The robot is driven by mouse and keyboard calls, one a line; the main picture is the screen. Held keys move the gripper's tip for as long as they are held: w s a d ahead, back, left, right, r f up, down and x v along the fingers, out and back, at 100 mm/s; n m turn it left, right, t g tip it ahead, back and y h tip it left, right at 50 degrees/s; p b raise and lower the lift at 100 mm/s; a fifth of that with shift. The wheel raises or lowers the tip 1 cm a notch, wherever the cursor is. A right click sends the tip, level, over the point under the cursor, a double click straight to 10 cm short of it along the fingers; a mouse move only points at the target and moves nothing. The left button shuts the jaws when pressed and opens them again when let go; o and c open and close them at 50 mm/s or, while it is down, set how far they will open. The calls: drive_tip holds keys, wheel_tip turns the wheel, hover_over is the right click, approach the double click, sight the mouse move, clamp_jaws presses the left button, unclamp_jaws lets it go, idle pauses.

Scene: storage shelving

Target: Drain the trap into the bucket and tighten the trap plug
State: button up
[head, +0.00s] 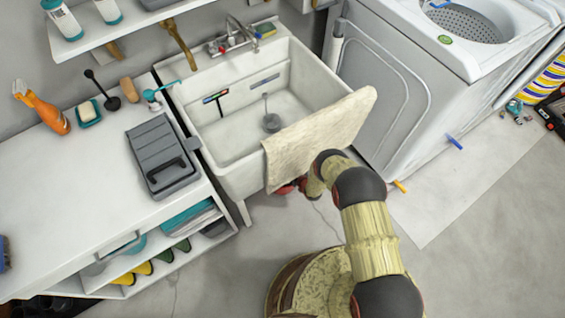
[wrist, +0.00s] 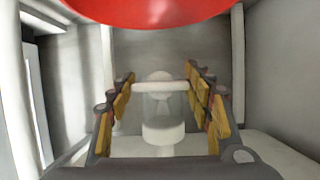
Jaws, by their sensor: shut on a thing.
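In the wrist view my gripper (wrist: 160,86) has its yellow pads closed on the two ends of a white crossbar with a round middle, which looks like the trap plug (wrist: 143,87). A translucent cylinder with a white band, apparently the trap (wrist: 162,130), shows directly behind and below the bar. In the head view my arm reaches low under the front of the white sink (head: 232,183), and the towel on its rim hides the gripper and the trap. A large red curved surface (wrist: 150,8) crosses the top of the wrist view; I cannot tell whether it is the bucket.
A beige towel (head: 320,130) hangs over the sink's front edge. A white counter (head: 60,190) with a grey case (head: 162,155) stands left, and a washing machine (head: 385,90) stands right. In the wrist view, pale uprights flank the gripper closely. Open floor lies right of my arm.

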drive_tip(key=o, duration=1.2)
drive_tip(key=v, duration=1.2)
drive_tip(key=shift+d+f, duration=0.1)
drive_tip(key=shift+f, duration=0.05)
